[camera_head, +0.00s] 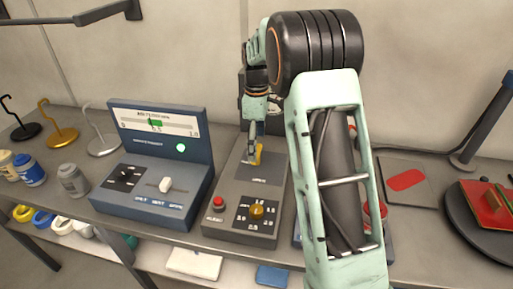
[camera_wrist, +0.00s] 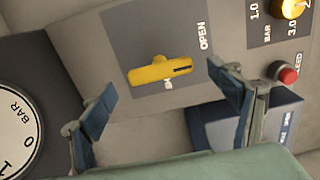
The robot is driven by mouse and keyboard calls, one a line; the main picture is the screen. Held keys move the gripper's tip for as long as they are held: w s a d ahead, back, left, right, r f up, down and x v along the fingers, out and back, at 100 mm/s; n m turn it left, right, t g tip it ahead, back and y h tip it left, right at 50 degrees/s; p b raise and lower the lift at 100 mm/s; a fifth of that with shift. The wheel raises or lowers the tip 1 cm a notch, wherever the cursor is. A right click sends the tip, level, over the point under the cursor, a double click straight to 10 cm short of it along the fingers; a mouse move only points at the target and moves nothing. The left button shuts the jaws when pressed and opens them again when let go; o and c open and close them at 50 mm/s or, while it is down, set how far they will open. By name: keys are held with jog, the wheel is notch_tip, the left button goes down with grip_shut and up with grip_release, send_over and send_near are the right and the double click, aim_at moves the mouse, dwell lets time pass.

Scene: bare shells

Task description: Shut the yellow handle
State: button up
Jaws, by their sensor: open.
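The yellow handle (camera_head: 258,153) is on the sloped top of a grey box (camera_head: 231,190), largely hidden by my gripper in the head view. In the head view my gripper (camera_head: 252,148) is above the box.
A yellow knob (camera_head: 257,211) and a red button (camera_head: 218,203) sit on the box's near part. A blue console (camera_head: 150,180) with a slider stands to the left. A round gauge (camera_wrist: 18,125) is at the wrist view's left edge. My arm hides the area right of the box.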

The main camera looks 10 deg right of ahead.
jog(key=shift+f, duration=1.05)
jog(key=c, duration=1.2)
jog(key=shift+o, duration=0.2)
